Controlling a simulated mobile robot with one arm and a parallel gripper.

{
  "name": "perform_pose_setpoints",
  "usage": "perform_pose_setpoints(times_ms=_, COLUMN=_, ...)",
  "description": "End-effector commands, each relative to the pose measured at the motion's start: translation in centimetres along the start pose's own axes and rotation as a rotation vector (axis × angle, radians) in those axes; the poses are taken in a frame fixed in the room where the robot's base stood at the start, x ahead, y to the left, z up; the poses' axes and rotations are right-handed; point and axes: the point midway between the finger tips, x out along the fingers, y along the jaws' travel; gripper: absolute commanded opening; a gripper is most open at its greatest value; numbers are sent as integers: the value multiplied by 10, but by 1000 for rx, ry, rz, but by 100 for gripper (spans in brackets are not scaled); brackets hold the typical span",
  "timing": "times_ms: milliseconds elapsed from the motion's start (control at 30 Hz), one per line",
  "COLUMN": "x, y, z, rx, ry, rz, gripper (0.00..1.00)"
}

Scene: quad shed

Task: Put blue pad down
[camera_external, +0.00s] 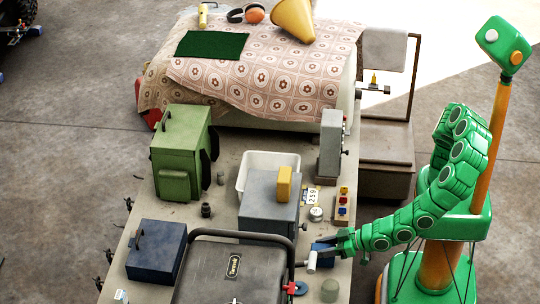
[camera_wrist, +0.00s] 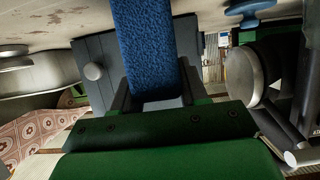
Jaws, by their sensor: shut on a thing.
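The blue pad (camera_wrist: 145,45) is a fuzzy blue block in the wrist view, upright in the picture between my gripper's two dark fingers. My gripper (camera_wrist: 153,88) is shut on it. In the external view my gripper (camera_external: 330,246) is at the right edge of the workbench, beside the grey box (camera_external: 268,212). A small part of the blue pad (camera_external: 321,248) shows there at the fingertips. I cannot tell whether the pad touches the bench top.
A black case (camera_external: 230,272) with a handle is in front, near a silver cylinder (camera_external: 311,262). A small tray with coloured knobs (camera_external: 342,208) and a round tin (camera_external: 316,214) lie behind my gripper. A green box (camera_external: 178,160) and a blue box (camera_external: 156,250) stand left.

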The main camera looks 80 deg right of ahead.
Motion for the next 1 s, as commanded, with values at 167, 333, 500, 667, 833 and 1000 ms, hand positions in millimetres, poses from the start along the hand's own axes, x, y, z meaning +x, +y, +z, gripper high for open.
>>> perform_pose_setpoints(times_ms=167, x=1, y=0, z=2, rx=0, ry=0, rz=0, gripper=46)
perform_pose_setpoints(times_ms=333, x=1, y=0, z=1, rx=0, ry=0, rz=0, gripper=69)
perform_pose_setpoints(times_ms=500, x=1, y=0, z=2, rx=-1, ry=0, rz=0, gripper=69)
perform_pose_setpoints(times_ms=667, x=0, y=0, z=0, rx=0, ry=1, rz=0, gripper=69)
perform_pose_setpoints(times_ms=833, x=-9, y=0, z=0, rx=-1, ry=0, rz=0, gripper=69)
perform_pose_setpoints(times_ms=1000, x=-26, y=0, z=0, rx=-2, ry=1, rz=0, gripper=69)
